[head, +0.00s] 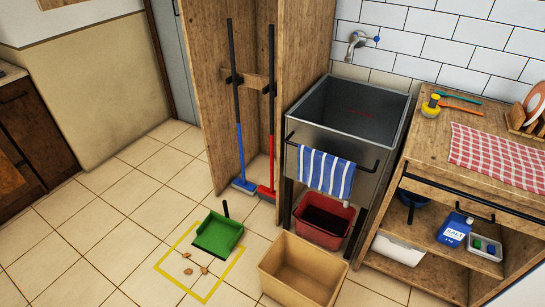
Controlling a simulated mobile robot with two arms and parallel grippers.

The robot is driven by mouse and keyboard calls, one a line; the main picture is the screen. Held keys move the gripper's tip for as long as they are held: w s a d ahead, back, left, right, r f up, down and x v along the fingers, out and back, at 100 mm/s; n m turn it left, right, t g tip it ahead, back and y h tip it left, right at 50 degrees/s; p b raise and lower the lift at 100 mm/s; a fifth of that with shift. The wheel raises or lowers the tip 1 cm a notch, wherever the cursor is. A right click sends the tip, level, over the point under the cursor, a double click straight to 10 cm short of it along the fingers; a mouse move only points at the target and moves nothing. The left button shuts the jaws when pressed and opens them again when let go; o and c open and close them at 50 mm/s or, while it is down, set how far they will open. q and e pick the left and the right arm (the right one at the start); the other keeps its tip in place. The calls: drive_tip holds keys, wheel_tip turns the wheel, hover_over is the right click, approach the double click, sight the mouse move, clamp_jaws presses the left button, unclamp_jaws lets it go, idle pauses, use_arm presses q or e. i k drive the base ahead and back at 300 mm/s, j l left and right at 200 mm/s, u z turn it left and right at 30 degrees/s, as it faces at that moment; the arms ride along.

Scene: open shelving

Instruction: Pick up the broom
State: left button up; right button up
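Two long-handled tools stand upright in the open wooden cabinet, held against a wooden crossbar by dark clips. The left one (238,140) has a black upper handle, a blue lower handle and a blue-and-pale head (244,185) on the cabinet floor. The right one (271,135) has a black upper handle, a red lower handle and a red head (266,192). Both look like brooms or a broom and a mop; I cannot tell which from here. Neither of my grippers is in view.
A green dustpan (218,234) lies by a yellow floor square (163,266) holding small brown scraps. A cardboard box (301,270), a red bin (323,222) and a metal sink (352,110) stand right of the cabinet. Tiled floor is open at left.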

sight(267, 193)
drive_tip(key=i+j+z, duration=0.75)
drive_tip(key=j, duration=0.15)
drive_tip(key=i+j+z, duration=0.1)
drive_tip(key=j+z, duration=0.2)
drive_tip(key=i+j+z, duration=0.25)
drive_tip(key=j, duration=0.25)
drive_tip(key=j+z, duration=0.25)
drive_tip(key=j, duration=0.2)
drive_tip(key=j+z, duration=0.25)
drive_tip(key=j, duration=0.75)
drive_tip(key=i+z, duration=0.05)
